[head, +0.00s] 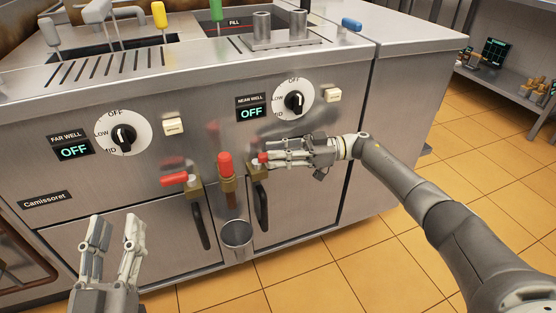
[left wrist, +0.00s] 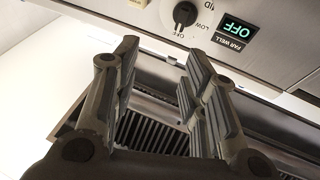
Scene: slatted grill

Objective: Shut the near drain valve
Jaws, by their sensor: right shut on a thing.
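The near drain valve (head: 256,170) is on the fryer front below the near well controls, with a brass body and a red handle. My right gripper (head: 268,158) reaches it from the right and is shut on the red handle, whose tip shows at the fingertips. The fingers hide the rest of the handle, so its exact angle is hard to tell. My left gripper (head: 112,232) is open and empty at the lower left, in front of the fryer and away from the valves. Its spread fingers also show in the left wrist view (left wrist: 155,85).
Another valve with a sideways red handle (head: 174,179) is at the left, and an upright red-handled valve (head: 226,164) stands between, above a metal cup (head: 237,235). The far well display (head: 74,152) and near well display (head: 251,113) read OFF. Floor (head: 440,185) at right is clear.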

